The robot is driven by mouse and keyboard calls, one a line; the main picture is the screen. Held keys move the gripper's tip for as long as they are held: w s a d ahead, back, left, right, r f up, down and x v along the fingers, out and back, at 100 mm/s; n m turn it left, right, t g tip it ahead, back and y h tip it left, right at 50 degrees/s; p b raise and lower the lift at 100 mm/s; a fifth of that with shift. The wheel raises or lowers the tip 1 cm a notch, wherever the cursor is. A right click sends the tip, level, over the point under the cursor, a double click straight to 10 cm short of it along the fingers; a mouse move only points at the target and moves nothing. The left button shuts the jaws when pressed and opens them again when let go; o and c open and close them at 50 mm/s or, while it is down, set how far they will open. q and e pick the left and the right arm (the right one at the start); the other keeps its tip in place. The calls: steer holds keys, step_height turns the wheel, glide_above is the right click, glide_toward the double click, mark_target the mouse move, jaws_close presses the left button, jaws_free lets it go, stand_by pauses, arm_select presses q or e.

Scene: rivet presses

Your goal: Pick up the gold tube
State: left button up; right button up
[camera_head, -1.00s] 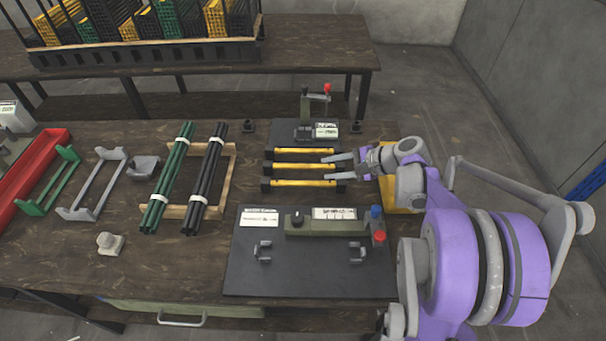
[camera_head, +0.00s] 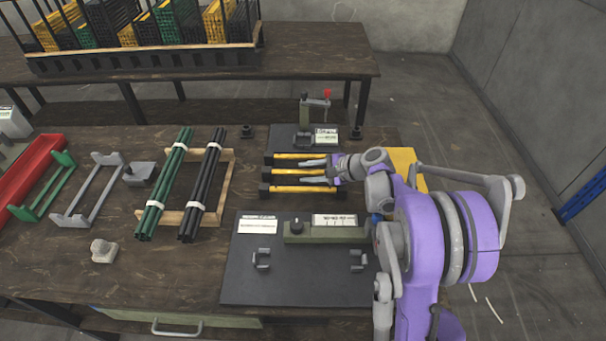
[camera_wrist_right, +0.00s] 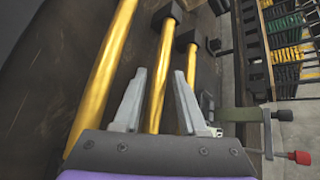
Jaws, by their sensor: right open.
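Three gold tubes lie parallel with dark blocks at their ends: a far tube (camera_head: 289,156), a middle tube (camera_head: 283,171) and a near tube (camera_head: 300,189). My right gripper (camera_head: 302,168) reaches in from the right over them, open and empty. In the right wrist view, the middle tube (camera_wrist_right: 157,95) runs between its two spread fingers (camera_wrist_right: 158,98). Another gold tube (camera_wrist_right: 104,72) lies outside the left finger, and one (camera_wrist_right: 187,68) outside the right finger. I cannot tell whether the fingers touch the middle tube. My left gripper is out of view.
A press with a red knob (camera_head: 327,93) stands behind the tubes. A dark fixture plate (camera_head: 300,285) is in front. Green (camera_head: 166,180) and black tube bundles (camera_head: 205,185) lie left on a wooden rack. A yellow piece (camera_head: 404,158) is beside my right arm.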

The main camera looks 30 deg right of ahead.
jaws_close()
stand_by(0.4)
